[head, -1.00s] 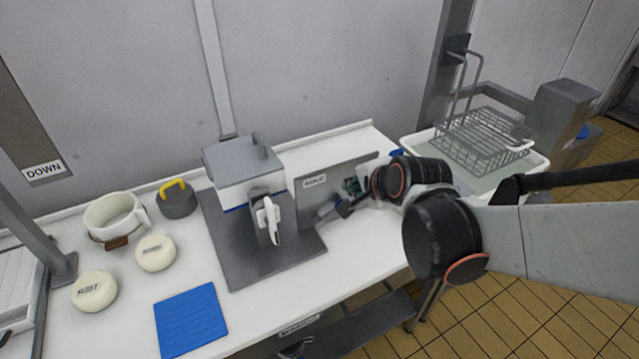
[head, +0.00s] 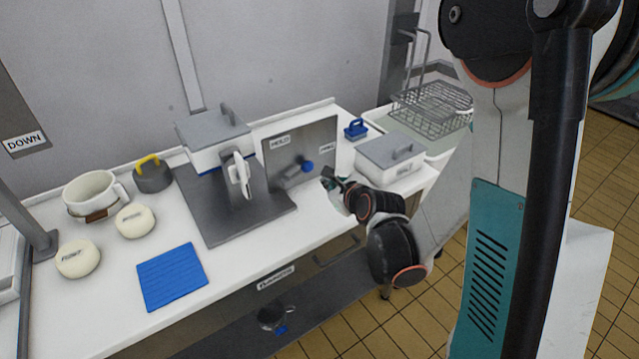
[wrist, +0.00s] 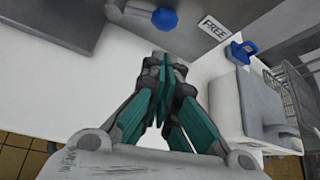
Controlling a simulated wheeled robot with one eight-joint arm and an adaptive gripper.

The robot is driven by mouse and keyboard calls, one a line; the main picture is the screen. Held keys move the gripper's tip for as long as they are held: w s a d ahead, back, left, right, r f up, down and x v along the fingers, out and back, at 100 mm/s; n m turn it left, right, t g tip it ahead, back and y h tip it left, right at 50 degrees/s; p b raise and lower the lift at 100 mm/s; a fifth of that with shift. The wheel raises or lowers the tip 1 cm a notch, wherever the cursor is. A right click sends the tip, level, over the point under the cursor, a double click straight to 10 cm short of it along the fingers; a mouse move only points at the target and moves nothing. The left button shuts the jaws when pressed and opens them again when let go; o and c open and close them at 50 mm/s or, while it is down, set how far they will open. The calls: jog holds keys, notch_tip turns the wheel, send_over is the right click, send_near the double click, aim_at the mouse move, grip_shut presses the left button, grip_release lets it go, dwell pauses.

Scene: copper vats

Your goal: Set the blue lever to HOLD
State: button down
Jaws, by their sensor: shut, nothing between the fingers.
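The blue lever is a grey arm with a round blue knob (head: 307,167) on the upright grey panel (head: 318,133). Its arm slants up to the right, and the knob is nearer the right label than the HOLD label (head: 279,141) at upper left. In the wrist view the knob (wrist: 164,19) is at the top, and the right label reads FREE (wrist: 213,27). My gripper (head: 328,178) is right of the knob and apart from it, above the white bench. In the wrist view its fingertips (wrist: 163,60) are together with nothing between them.
A grey-lidded box (head: 390,152) and a small blue-handled block (head: 356,129) stand right of the panel. A wire basket (head: 430,103) is behind them. A machine with a white handle (head: 240,172) stands left of the panel. The bench front (head: 290,237) is clear.

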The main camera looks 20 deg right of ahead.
aim_at(301, 172)
dwell(0.3)
jog(key=b+x, duration=0.3)
jog(key=x, duration=0.6)
jog(key=shift+w+f, duration=0.2)
jog(key=shift+w, duration=0.25)
jog(key=shift+w, duration=0.1)
